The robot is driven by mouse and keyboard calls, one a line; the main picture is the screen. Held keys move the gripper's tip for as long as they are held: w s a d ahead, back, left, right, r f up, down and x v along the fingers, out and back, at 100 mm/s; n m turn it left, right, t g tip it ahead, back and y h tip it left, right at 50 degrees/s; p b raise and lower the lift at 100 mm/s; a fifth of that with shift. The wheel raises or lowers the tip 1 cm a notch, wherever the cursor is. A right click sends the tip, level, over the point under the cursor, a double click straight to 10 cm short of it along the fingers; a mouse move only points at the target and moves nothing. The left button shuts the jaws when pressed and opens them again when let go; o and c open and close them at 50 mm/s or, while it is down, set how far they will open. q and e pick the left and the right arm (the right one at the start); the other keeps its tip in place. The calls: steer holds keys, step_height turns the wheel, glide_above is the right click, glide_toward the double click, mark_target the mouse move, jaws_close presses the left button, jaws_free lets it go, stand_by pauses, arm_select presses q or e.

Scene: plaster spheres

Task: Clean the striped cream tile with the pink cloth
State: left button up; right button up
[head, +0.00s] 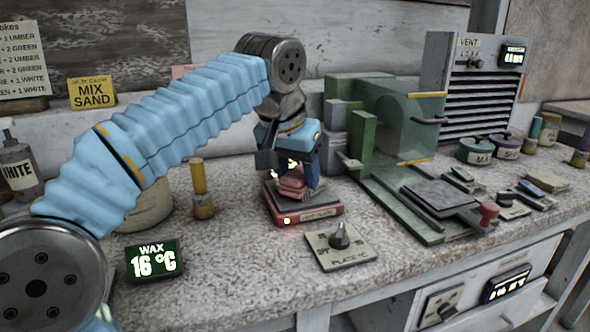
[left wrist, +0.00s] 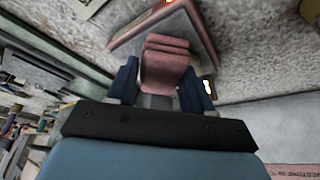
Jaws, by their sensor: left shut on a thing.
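My left gripper (head: 293,178) points down with its blue fingers shut on a folded pink cloth (head: 291,188). The cloth also shows between the fingers in the left wrist view (left wrist: 164,62). It is low over a red-sided plate (head: 312,213) with a grey top, which also shows in the left wrist view (left wrist: 204,32). I cannot tell whether the cloth touches the plate. I cannot make out a striped cream tile in either view. My right gripper is not in view.
A plate dial (head: 341,245) and a wax display (head: 153,262) stand near the front. A green machine (head: 375,130) with a sliding bed stands right of the gripper. A yellow-topped bottle (head: 201,190) stands left. Jars and small blocks crowd the far right.

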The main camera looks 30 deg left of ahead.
arm_select(q)
steer(key=shift+w+a, duration=0.1)
steer(key=shift+w, duration=0.45)
steer(key=shift+w+r+p, duration=0.15)
steer(key=shift+w+p, duration=0.85)
steer(key=shift+w, duration=0.1)
